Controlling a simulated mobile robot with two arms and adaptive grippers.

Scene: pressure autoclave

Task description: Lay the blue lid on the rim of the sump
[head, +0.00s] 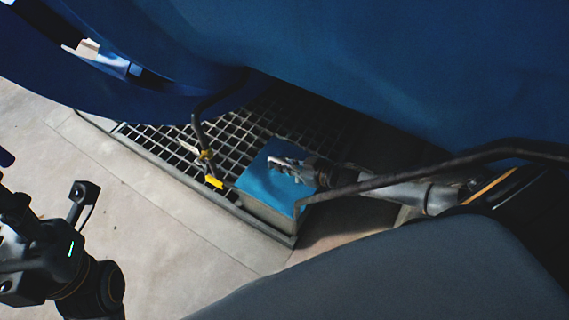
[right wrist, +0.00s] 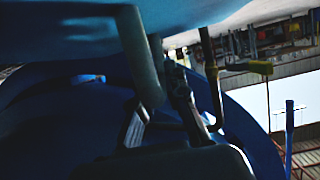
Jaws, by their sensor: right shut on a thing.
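The blue lid (head: 258,184) is a flat square plate at the corner of the dark grating in the head view. It lies over the grey box-like sump (head: 268,219), whose side wall shows below the lid's near edge. I cannot tell whether lid and rim touch all round. My right gripper (head: 287,169) reaches in from the right over the lid and is shut on it; the exact grip is hard to see. In the right wrist view a light blue surface, likely the lid, fills the top.
The large blue autoclave body (head: 430,60) hangs close above the grating (head: 185,143). A dark bent rail (head: 430,172) crosses in front of my right arm. A dark rod with yellow parts (head: 212,182) stands left of the lid. Bare floor (head: 150,220) is free at the left.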

